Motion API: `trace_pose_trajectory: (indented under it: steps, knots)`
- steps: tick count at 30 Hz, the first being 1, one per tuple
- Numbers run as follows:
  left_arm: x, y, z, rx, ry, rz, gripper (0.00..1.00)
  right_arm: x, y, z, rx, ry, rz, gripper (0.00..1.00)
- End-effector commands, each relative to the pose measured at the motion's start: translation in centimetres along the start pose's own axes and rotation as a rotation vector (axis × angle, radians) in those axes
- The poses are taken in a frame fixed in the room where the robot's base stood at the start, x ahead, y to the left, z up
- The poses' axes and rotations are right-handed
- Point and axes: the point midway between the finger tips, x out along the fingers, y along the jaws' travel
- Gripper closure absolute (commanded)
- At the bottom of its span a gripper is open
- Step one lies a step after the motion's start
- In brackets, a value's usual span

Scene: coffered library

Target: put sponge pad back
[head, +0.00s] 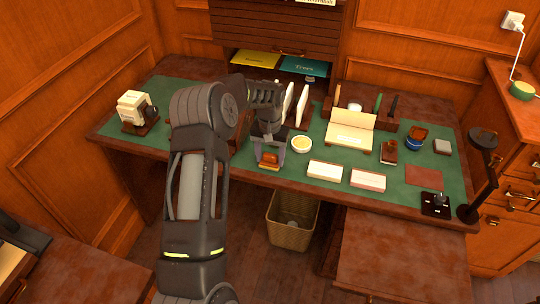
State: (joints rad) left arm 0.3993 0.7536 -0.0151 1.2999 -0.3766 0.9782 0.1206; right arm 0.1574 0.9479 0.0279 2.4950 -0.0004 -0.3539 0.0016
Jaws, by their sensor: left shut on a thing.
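My left gripper (270,162) reaches over the desk's front edge from the left. Its fingers point down and are shut on a small orange-brown block with a pale yellow lower edge (269,158). I cannot tell for certain that this block is the sponge pad, or whether it touches the desk. A round white dish with a yellow inside (301,145) stands just right of the gripper on the green desk top. My arm and hand hide part of the desk behind them. My right gripper is out of view.
Two pale boxes (325,170) (368,180) lie along the front edge. A white-papered stand (350,136), an ink bottle (415,139), a stamp (389,152) and a desk lamp (482,165) stand to the right. A waste bin (291,222) is below. Bare green surface (405,165) lies between items.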

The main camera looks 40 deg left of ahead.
Motion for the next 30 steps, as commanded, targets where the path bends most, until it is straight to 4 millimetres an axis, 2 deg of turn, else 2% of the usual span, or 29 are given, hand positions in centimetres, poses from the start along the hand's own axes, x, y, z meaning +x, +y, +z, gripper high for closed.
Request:
trace_pose_trajectory:
  steps: [9,10,17,25,30]
  knots:
    - [0.4,0.0,0.0,0.000,0.001,0.000,0.80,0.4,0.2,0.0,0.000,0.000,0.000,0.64]
    - [0.2,0.0,0.0,0.000,0.001,0.000,0.40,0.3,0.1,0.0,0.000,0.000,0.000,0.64]
    - [0.2,0.0,0.0,-0.001,0.000,0.000,0.21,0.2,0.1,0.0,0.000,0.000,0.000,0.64]
    - [0.1,0.0,0.0,-0.001,0.000,0.000,0.21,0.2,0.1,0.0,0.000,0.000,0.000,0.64]
    - [-0.8,0.0,-0.1,-0.001,0.003,0.000,0.21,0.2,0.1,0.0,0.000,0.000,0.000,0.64]
